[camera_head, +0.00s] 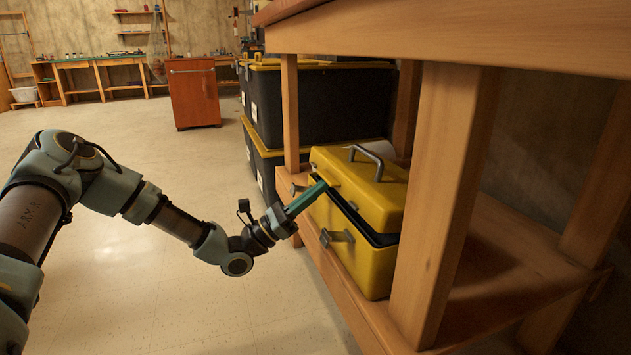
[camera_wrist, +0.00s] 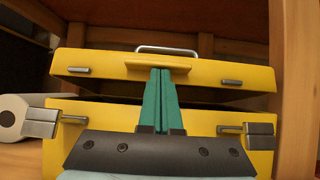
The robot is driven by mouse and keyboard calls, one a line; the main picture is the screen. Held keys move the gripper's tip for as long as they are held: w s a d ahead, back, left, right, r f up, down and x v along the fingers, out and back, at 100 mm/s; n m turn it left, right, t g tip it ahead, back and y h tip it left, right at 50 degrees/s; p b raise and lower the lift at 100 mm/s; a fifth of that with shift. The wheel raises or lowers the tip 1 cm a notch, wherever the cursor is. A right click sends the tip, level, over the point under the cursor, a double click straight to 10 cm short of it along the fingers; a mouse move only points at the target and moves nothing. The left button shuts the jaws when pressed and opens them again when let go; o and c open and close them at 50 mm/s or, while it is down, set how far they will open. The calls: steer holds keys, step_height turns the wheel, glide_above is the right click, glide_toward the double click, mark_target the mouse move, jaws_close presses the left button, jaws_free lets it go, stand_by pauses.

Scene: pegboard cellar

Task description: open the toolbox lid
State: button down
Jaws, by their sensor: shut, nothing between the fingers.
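The yellow toolbox (camera_head: 371,259) stands on the lower shelf of a wooden bench. Its yellow lid (camera_head: 376,189), with a metal handle (camera_head: 366,158) on top, is raised partway, and a dark gap shows between lid and box. In the wrist view the lid (camera_wrist: 215,75) is tilted up above the box front (camera_wrist: 205,116), with the latches (camera_wrist: 42,122) at the sides. My gripper (camera_head: 324,184) has its green fingers together and empty. In the wrist view the fingertips (camera_wrist: 160,72) are at the lid's front lip, overlapping it; exact contact is hard to tell.
A wooden post (camera_head: 446,200) of the bench stands close to the right of the toolbox, and the bench top (camera_head: 460,35) is above it. Black bins with yellow lids (camera_head: 340,105) are stacked behind. A white roll (camera_wrist: 14,117) lies left of the toolbox. The floor at left is clear.

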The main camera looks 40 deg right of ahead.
steer(key=d+r+y+p, duration=0.1)
steer(key=r+p, duration=0.2)
steer(key=p, duration=0.2)
steer(key=d+r+t+y+p, duration=0.1)
steer(key=r+y+p, duration=0.1)
steer(key=r+p, duration=0.2)
steer(key=s+d+r+y+p, duration=0.1)
steer(key=r+p, duration=0.2)
steer(key=p, duration=0.5)
steer(key=shift+s+r+t+y, duration=0.1)
steer(key=shift+r+t+y, duration=0.1)
steer(key=shift+t+y, duration=0.1)
steer(key=shift+s+d+r+t+y+p, duration=0.25)
steer(key=shift+s+d+r+y+p, duration=0.3)
steer(key=shift+d+r+p, duration=1)
steer(key=shift+s+d+r+t+y+p, duration=0.3)
steer(key=shift+d+r+y+p, duration=0.45)
steer(key=shift+p, duration=1.6)
steer(key=shift+s+d+r+t+y+p, duration=0.15)
steer(key=shift+s+d+r+y+p, duration=0.35)
steer(key=shift+d+r+p, duration=1.05)
steer(key=shift+a+f+p, duration=0.25)
steer(key=shift+f+p, duration=0.15)
steer(key=shift+f, duration=0.2)
